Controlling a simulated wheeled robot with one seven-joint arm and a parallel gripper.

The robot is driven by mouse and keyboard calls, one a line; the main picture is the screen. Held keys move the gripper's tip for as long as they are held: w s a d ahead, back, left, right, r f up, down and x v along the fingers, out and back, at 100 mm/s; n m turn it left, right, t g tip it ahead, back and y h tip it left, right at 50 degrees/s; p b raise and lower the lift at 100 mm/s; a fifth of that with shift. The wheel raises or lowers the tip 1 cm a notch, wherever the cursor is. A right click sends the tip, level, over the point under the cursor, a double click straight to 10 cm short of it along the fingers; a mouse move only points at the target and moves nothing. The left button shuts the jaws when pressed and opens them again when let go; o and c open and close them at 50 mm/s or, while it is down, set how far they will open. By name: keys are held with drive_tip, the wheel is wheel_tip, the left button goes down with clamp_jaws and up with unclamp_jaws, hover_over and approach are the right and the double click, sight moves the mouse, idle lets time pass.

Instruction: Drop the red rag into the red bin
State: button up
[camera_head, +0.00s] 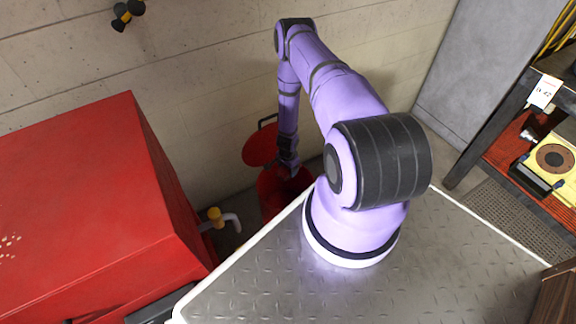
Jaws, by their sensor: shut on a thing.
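The red bin (270,196) stands on the floor between the wall and my metal-plated base. Its round red lid (260,148) is raised at the back, so the bin is open. My purple arm reaches over to it, and my gripper (289,168) points down at the bin's mouth. The gripper is small and dark in this view. It is shut on the red rag, which is hard to tell apart from the red inside of the bin just below the fingers. The bin's right side is partly hidden by my arm and base.
A large red cabinet (85,195) fills the left. A pipe with a yellow cap (214,214) stands between it and the bin. A concrete wall (210,70) is behind. A shelf with a yellow device (552,160) and a grey cabinet (480,75) are at right.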

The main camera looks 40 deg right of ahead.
drive_tip(key=shift+f, duration=1.7)
drive_tip(key=o, duration=1)
drive_tip(key=shift+o, duration=0.2)
drive_tip(key=shift+r, duration=0.1)
wheel_tip(320, 180, up, 11)
drive_tip(key=shift+f, duration=0.2)
